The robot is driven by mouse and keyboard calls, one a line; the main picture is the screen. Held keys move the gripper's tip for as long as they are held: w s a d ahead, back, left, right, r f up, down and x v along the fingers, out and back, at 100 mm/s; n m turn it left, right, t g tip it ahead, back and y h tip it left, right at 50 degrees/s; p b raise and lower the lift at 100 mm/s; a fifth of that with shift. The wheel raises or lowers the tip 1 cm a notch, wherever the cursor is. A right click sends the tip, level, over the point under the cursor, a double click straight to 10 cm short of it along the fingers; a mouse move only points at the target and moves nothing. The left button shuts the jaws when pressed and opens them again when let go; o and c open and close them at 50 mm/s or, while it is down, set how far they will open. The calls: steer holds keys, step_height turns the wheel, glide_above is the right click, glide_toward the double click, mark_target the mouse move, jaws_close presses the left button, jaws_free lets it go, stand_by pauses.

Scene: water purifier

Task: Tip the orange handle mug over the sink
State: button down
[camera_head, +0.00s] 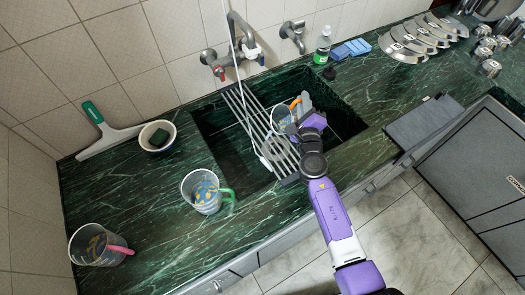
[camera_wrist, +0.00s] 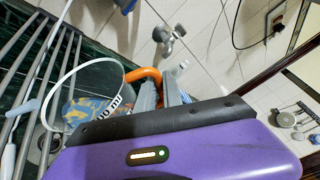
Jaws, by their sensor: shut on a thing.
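The clear mug with the orange handle (camera_head: 277,117) is above the sink (camera_head: 213,137) and its metal rack in the head view. My gripper (camera_head: 302,104) is shut on the orange handle, at the mug's right side. In the wrist view the mug (camera_wrist: 88,100) shows with its pale rim and blue and yellow pattern at the left. The orange handle (camera_wrist: 147,74) meets my grey fingers (camera_wrist: 160,92) there. My purple gripper body hides part of the mug. I cannot tell how far the mug is tilted.
A green-handled mug (camera_head: 200,190) stands left of the sink, and a pink-handled mug (camera_head: 90,247) at the counter's left end. A bowl (camera_head: 158,136) and squeegee (camera_head: 103,135) lie behind. Taps (camera_head: 228,62) rise behind the sink. A soap bottle (camera_head: 323,45) stands at the back right.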

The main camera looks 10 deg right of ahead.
steer(key=shift+a+n+b, duration=0.2)
steer(key=shift+n+b, duration=0.1)
steer(key=shift+b, duration=0.25)
steer(key=shift+s+a+r+n+t+b, duration=0.2)
steer(key=shift+a+r+n+t+b, duration=0.3)
steer(key=shift+a+r+n+b, duration=0.3)
stand_by(0.3)
